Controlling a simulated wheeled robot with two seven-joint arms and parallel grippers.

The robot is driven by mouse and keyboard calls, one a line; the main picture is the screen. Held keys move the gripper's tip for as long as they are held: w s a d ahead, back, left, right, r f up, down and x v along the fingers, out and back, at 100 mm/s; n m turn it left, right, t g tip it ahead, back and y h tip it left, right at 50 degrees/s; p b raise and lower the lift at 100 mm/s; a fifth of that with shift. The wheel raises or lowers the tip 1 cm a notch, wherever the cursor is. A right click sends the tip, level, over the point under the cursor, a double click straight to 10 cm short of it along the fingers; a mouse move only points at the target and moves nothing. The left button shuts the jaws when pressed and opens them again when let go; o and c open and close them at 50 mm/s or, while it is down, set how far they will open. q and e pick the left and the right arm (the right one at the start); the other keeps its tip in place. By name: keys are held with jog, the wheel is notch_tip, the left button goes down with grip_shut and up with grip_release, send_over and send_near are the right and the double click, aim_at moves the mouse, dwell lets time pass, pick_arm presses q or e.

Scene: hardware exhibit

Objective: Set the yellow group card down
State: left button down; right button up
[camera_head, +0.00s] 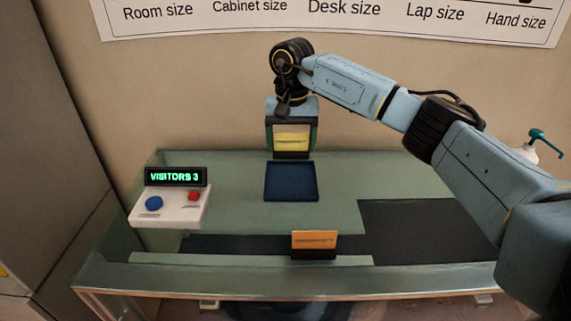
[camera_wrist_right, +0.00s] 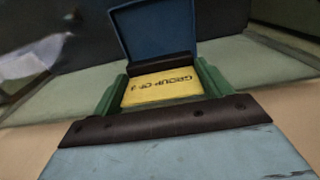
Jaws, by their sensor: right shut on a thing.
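My right gripper (camera_head: 292,148) points down over the back middle of the counter and is shut on the yellow group card (camera_head: 292,138). In the right wrist view the yellow card (camera_wrist_right: 166,86) lies between the two green fingers, its "GROUP OF" lettering upside down. A dark strip runs along the card's lower edge. A dark blue square pad (camera_head: 291,182) lies just in front of the card in the head view; it also shows beyond the card in the right wrist view (camera_wrist_right: 150,28). I cannot tell whether the card touches the surface. My left gripper is not in view.
An orange card (camera_head: 314,240) stands upright at the front middle. A pump bottle (camera_head: 527,151) is at the back right.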

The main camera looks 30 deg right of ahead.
aim_at(292, 151)
notch_tip(292, 151, down, 3)
jog(key=shift+s+r, duration=0.15)
jog(key=shift+r, duration=0.05)
jog(key=shift+f, duration=0.3)
notch_tip(292, 151, down, 3)
jog(key=shift+f+p, duration=0.1)
jog(key=shift+p, duration=0.3)
jog(key=shift+f, duration=0.4)
jog(key=o, duration=1)
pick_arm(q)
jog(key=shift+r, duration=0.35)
pick_arm(e)
jog(key=shift+o, duration=0.2)
jog(key=shift+r, duration=0.1)
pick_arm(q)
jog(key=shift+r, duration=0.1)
pick_arm(e)
jog(key=shift+r, duration=0.1)
